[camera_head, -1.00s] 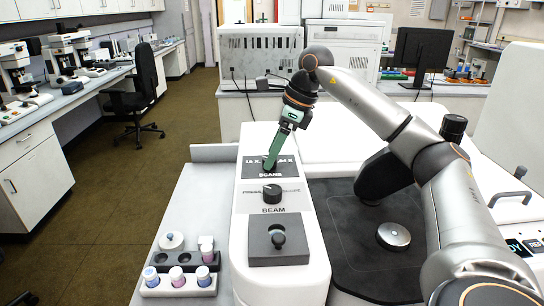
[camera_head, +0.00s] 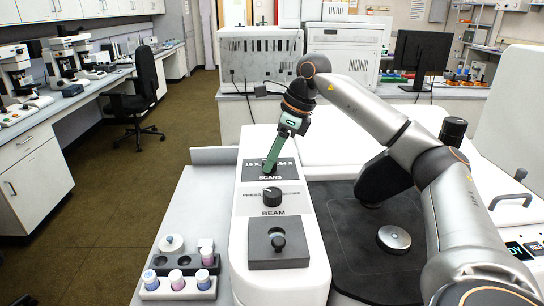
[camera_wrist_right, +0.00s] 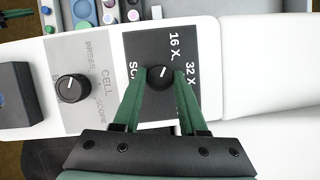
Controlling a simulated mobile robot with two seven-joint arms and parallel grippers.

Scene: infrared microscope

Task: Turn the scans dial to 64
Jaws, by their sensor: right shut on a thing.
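The scans dial (camera_wrist_right: 158,77) is a small black round knob with a white pointer line, on a dark panel (camera_head: 250,178) marked SCANS. In the right wrist view its pointer slants up and right, toward the gap between the 16 X and 32 X marks. The 64 mark is not seen there; in the head view a label at the panel's right is partly covered by the gripper. My right gripper (camera_head: 269,167) has its green fingers shut on the dial, one on each side.
The cell/scope dial (camera_wrist_right: 72,88) sits beside the scans panel, with the beam lever (camera_head: 278,240) nearer. A vial rack (camera_head: 205,292) stands at the lower left. A round metal disc (camera_head: 394,238) lies on the black stage (camera_head: 345,235) at right.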

